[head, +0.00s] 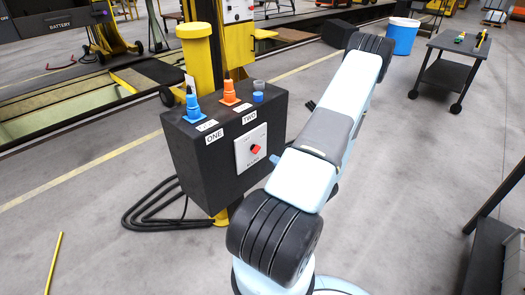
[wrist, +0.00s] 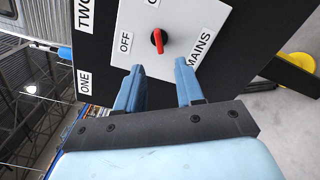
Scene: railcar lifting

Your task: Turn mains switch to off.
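The mains switch is a red knob (head: 254,149) on a white plate (head: 241,158) on the front of a black box. In the wrist view the red knob (wrist: 159,41) has its bar upright in the picture, towards a partly cut-off label at the top edge. The OFF label (wrist: 125,42) lies left of the knob, and the MAINS label (wrist: 200,47) lies to its right. My gripper (wrist: 158,68) is open, its two blue fingers apart and empty, just short of the knob. In the head view my arm mostly hides the gripper.
The black box (head: 190,165) carries a blue connector (head: 193,106) and an orange connector (head: 229,92) on top, by labels ONE and TWO. A yellow post (head: 200,60) stands behind it. Black cables (head: 150,212) lie on the floor to its left. A dark cart (head: 447,75) stands far right.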

